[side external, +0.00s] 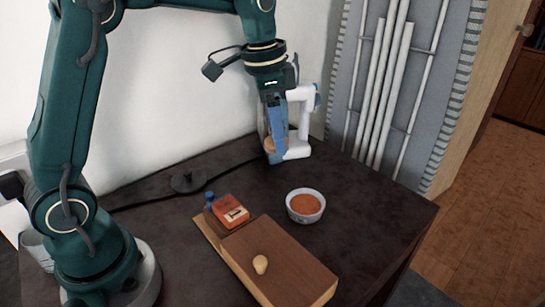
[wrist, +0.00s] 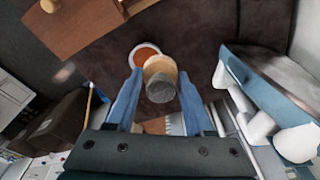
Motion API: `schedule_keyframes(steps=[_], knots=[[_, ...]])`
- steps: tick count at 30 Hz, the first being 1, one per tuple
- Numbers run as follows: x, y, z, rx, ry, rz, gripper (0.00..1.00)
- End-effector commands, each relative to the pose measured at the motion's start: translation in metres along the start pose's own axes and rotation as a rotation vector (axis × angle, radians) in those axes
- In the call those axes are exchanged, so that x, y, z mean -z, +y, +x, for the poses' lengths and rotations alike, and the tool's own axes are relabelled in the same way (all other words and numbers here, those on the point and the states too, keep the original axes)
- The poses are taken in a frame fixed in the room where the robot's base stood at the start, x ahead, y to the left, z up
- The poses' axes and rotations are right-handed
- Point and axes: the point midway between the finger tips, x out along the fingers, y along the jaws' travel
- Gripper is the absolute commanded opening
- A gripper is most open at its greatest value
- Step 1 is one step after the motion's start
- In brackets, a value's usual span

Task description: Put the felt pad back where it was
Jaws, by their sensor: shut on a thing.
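My gripper (side external: 274,157) is shut on a round tan piece with a grey end (wrist: 160,88), held above the dark counter towards its back. In the wrist view the piece sits between the two blue fingertips. In the side view only its tan edge shows beside the blue finger. I cannot tell for sure whether this piece is the felt pad or carries it. No other clear felt pad is in view.
A white bowl with orange contents (side external: 305,205) stands right of centre. A brown wooden block (side external: 280,262) with a pale knob-like piece (side external: 260,264) lies in front. An orange-red box (side external: 230,210), a dark disc (side external: 188,181) and a white device (side external: 300,122) stand nearby. The right counter is clear.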

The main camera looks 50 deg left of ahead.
Motion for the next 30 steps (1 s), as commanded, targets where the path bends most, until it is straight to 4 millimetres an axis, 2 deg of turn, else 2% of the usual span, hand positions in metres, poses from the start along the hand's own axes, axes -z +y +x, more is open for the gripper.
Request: schedule_keyframes(steps=[1, 5, 14, 24, 30], knots=[[0.012, 0.006, 0.009, -0.008, -0.002, 0.049, 0.01], [0.032, 0.023, 0.029, -0.018, -0.001, 0.136, 0.01], [0.046, 0.057, 0.057, -0.019, 0.004, 0.186, 0.01], [0.079, 0.118, 0.105, -0.017, 0.005, 0.184, 0.01], [0.088, 0.135, 0.119, -0.016, 0.005, 0.179, 0.01]])
